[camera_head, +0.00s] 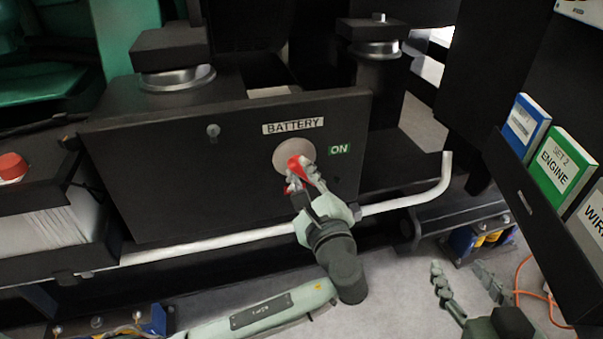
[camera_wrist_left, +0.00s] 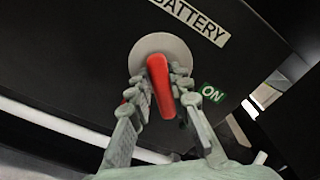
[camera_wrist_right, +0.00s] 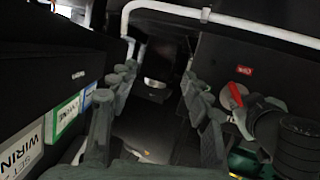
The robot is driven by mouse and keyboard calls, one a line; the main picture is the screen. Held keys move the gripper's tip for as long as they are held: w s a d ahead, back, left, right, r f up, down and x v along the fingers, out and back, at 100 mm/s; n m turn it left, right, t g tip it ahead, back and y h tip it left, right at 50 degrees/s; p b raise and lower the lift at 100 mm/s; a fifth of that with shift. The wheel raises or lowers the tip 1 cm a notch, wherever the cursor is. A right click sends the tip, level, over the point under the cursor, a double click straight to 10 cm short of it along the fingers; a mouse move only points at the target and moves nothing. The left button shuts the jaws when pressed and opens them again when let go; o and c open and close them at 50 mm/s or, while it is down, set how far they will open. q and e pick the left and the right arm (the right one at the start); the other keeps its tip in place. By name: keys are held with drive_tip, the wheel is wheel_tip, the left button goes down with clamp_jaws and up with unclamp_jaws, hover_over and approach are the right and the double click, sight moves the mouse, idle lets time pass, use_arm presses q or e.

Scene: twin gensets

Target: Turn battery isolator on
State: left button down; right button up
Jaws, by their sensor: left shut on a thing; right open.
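The battery isolator is a red handle (camera_head: 297,167) on a round grey plate (camera_head: 284,150) on a black panel, under a BATTERY label (camera_head: 293,126). A green ON label (camera_head: 339,149) sits to the right of the plate. In the left wrist view the red handle (camera_wrist_left: 161,86) stands nearly upright, tilted slightly, between my left fingers. My left gripper (camera_head: 306,176) is shut on the handle, and its fingers hide part of it. My right gripper (camera_head: 468,280) is open and empty, low at the right, away from the panel. It also shows in the right wrist view (camera_wrist_right: 157,92).
A white rail (camera_head: 390,204) runs across below the panel. A rack with blue, green and white binders (camera_head: 560,162) stands at the right. A black box with a red button (camera_head: 12,167) is at the left. Bare floor (camera_head: 395,275) lies between my grippers.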

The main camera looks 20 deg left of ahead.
use_arm(q)
drive_tip(key=shift+n, duration=0.4)
use_arm(e)
drive_tip(key=shift+f, duration=0.1)
use_arm(q)
drive_tip(key=shift+f+n, duration=0.1)
drive_tip(key=shift+n, duration=0.4)
drive_tip(key=shift+s+n, duration=0.1)
drive_tip(key=shift+n, duration=0.7)
drive_tip(key=n+b, duration=0.1)
drive_tip(key=n, duration=0.2)
drive_tip(key=shift+f, duration=0.15)
drive_tip(key=n+b, duration=0.1)
drive_tip(key=n, duration=0.2)
drive_tip(key=shift+b, duration=0.35)
use_arm(e)
drive_tip(key=s+a+r+t+y, duration=0.1)
drive_tip(key=a+r+t+y, duration=0.3)
drive_tip(key=r, duration=0.8)
drive_tip(key=shift+a+r+t, duration=0.25)
drive_tip(key=shift+a+t, duration=0.45)
drive_tip(key=shift+t, duration=0.4)
use_arm(q)
drive_tip(key=c, duration=1.4)
unclamp_jaws()
